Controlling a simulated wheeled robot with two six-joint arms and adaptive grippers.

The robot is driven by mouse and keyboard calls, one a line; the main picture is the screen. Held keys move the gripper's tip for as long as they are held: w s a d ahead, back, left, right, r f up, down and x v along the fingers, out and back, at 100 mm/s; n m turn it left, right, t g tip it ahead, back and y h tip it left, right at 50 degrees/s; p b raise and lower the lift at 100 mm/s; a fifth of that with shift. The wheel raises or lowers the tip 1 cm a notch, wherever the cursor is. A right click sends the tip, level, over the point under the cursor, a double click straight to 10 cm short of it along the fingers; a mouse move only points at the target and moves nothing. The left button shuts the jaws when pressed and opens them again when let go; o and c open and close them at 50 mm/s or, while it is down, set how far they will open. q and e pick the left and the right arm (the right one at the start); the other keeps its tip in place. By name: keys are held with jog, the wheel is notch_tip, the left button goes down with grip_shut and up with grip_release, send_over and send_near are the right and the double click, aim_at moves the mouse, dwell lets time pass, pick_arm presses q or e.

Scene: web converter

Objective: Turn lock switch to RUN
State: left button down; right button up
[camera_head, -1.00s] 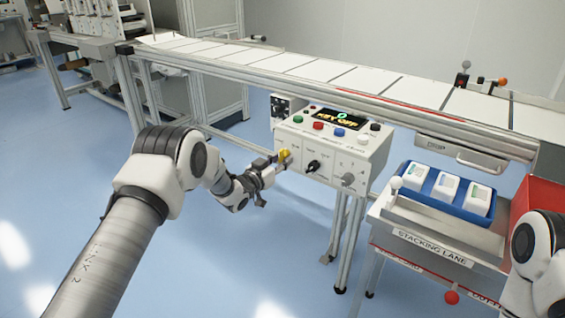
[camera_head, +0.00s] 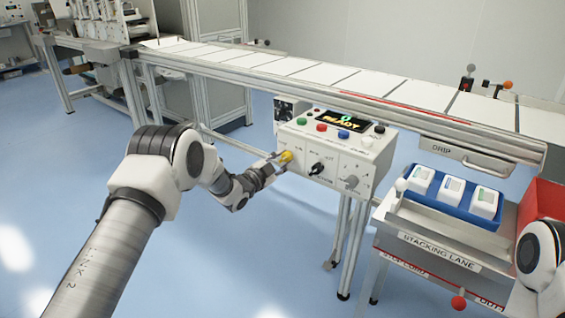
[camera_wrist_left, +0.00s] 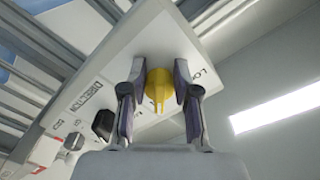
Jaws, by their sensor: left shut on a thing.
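The yellow lock switch (camera_head: 285,157) is on the left of the front face of the white control box (camera_head: 345,165). My left gripper (camera_head: 273,162) is at it. In the left wrist view, the yellow knob (camera_wrist_left: 159,88) sits between the two fingers of my left gripper (camera_wrist_left: 160,92), which is shut on it. The letters "LO" show beside the knob; the rest of the label is hidden. The box's display (camera_head: 343,120) reads READY. Of my right arm, only a white link shows at the right edge; its gripper is out of view.
A black knob (camera_head: 317,168) and a grey knob (camera_head: 351,182) sit right of the lock switch. Coloured buttons line the box top. A conveyor (camera_head: 300,75) runs behind. A blue tray (camera_head: 452,201) with white packs stands at the right above the stacking lane.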

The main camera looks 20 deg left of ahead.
dwell(0.3)
pick_arm(q)
jog(key=c, duration=0.9)
grip_release()
jog(key=shift+o, duration=0.2)
jog(key=v, duration=1.2)
